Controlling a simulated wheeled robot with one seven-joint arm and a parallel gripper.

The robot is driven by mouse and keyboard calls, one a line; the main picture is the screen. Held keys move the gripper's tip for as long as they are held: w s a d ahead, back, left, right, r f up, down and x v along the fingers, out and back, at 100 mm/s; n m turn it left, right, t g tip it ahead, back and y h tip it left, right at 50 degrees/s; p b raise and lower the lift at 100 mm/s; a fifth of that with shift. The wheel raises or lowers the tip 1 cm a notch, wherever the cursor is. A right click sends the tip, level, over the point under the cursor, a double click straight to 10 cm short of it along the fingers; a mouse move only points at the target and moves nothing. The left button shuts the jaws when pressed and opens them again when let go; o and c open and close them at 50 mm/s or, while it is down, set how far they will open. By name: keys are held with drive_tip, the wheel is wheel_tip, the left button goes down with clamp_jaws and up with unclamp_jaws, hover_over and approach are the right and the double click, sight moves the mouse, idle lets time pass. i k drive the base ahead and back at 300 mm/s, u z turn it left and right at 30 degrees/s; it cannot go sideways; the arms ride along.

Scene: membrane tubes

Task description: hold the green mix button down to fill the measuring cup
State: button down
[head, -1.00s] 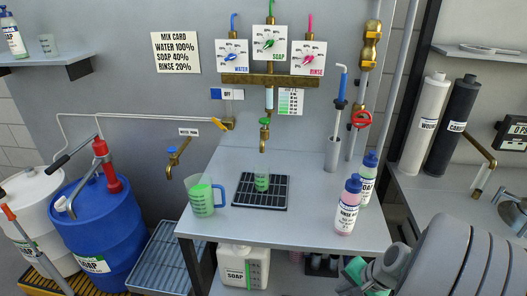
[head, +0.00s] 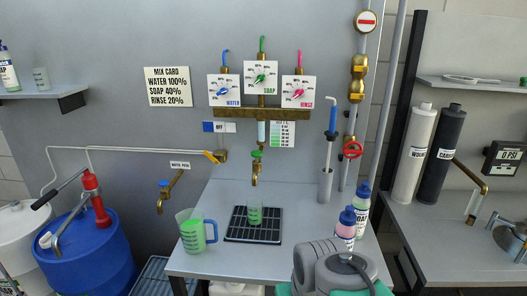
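The green mix button (head: 257,154) sits on top of the brass spout (head: 255,176) at the middle of the wall, in the head view. A small clear measuring cup (head: 255,214) with green liquid in it stands upright on the black drip grate (head: 238,237), below the spout. No stream shows between spout and cup. A larger jug with a blue handle (head: 192,233), holding green liquid, stands left of the grate. Part of my grey arm rises at the bottom of the picture, right of the grate. My gripper's fingers do not show, and nothing touches the button.
A metal cylinder with a blue-handled plunger (head: 326,185) stands at the back right. Three dials, including the soap dial (head: 262,77), are above the spout. The table front is clear between jug and arm.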

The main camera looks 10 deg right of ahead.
sight(257, 154)
drive_tip(key=z, duration=0.1)
drive_tip(key=i, duration=0.7)
drive_tip(key=u, duration=2.75)
